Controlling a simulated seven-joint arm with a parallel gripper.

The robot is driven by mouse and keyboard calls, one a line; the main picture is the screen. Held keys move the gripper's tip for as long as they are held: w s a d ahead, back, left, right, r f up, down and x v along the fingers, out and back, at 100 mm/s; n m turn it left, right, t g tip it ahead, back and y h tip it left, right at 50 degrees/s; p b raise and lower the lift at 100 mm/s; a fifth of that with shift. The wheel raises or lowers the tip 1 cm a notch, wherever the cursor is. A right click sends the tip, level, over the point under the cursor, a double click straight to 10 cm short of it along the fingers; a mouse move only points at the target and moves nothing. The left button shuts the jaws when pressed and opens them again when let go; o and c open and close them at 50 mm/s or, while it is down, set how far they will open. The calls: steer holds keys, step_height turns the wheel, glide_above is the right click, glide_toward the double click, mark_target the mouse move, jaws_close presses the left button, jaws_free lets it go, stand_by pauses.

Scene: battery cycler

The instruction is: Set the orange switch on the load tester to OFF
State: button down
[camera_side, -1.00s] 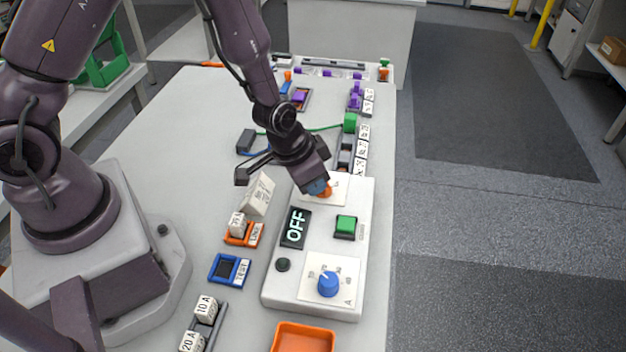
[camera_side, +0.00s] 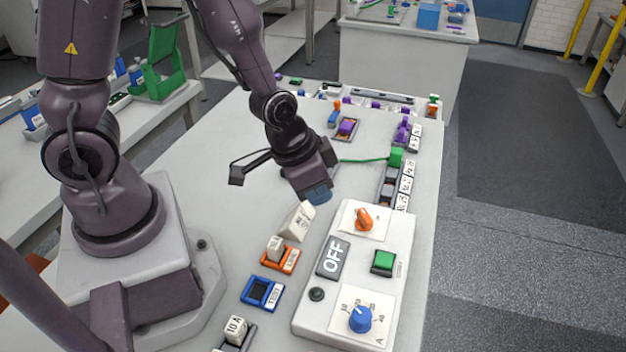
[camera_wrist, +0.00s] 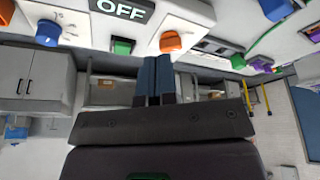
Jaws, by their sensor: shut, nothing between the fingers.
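The load tester (camera_side: 316,324) is a white box on the table with an orange rotary switch (camera_side: 364,219) at its far end. The switch shows clear in the side view, its pointer tilted; its markings are too small to read. The display (camera_side: 333,258) reads OFF in white on grey. My gripper (camera_side: 319,194), with blue fingertips, is shut and empty, above and left of the switch, apart from it. In the wrist view the orange switch (camera_wrist: 170,42) is just beyond my shut fingertips (camera_wrist: 153,62), and the display (camera_wrist: 122,9) reads OFF.
The tester also carries a green button (camera_side: 384,262), a blue knob (camera_side: 360,319) and a black button (camera_side: 317,294). A white wedge block (camera_side: 297,222), an orange holder (camera_side: 280,259) and a blue TEST frame (camera_side: 262,292) stand left of it. A green cable runs behind.

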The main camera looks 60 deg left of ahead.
steer(key=shift+v, duration=1.1)
steer(key=s+a+r+n+t, duration=0.1)
steer(key=s+r, duration=0.3)
steer(key=r, duration=0.5)
steer(key=s+a+r+n, duration=0.1)
steer(key=s+a+r, duration=0.2)
steer(key=r, duration=0.7)
steer(key=shift+s+a+r+t+y, duration=0.25)
steer(key=shift+s+t+y, duration=0.15)
steer(key=shift+s, duration=0.4)
